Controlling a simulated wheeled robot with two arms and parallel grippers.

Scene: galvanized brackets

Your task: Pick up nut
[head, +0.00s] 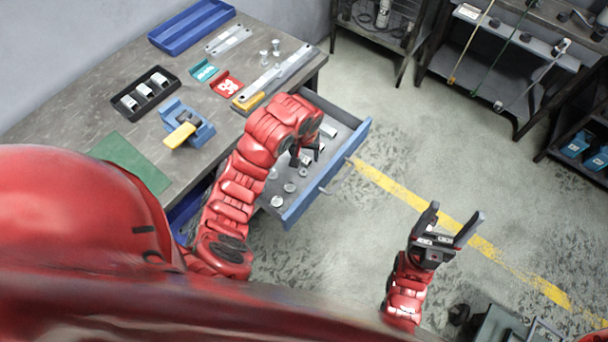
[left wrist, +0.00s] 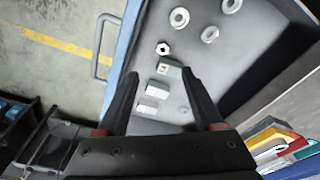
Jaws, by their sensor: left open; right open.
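A small silver hex nut (left wrist: 163,49) with a dark hole lies on the floor of the open drawer (head: 328,180), as the left wrist view shows. It sits just beyond the fingertips, beside a galvanized block-like piece (left wrist: 170,70). My left gripper (head: 307,156) is open above the drawer; in the left wrist view its fingers (left wrist: 160,75) stand to either side of that piece, pointing toward the nut's area. Nothing is gripped. In the head view I cannot tell the nut apart from the other small parts. My right gripper (head: 453,228) is open and empty above the floor.
Several washers (left wrist: 180,18) and two more galvanized pieces (left wrist: 148,105) lie in the drawer. The drawer's blue front (left wrist: 124,50) and handle (left wrist: 103,46) border it. The workbench (head: 75,90) holds a blue tray (head: 190,26), a black bin (head: 145,93) and a ruler-like bar (head: 275,75).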

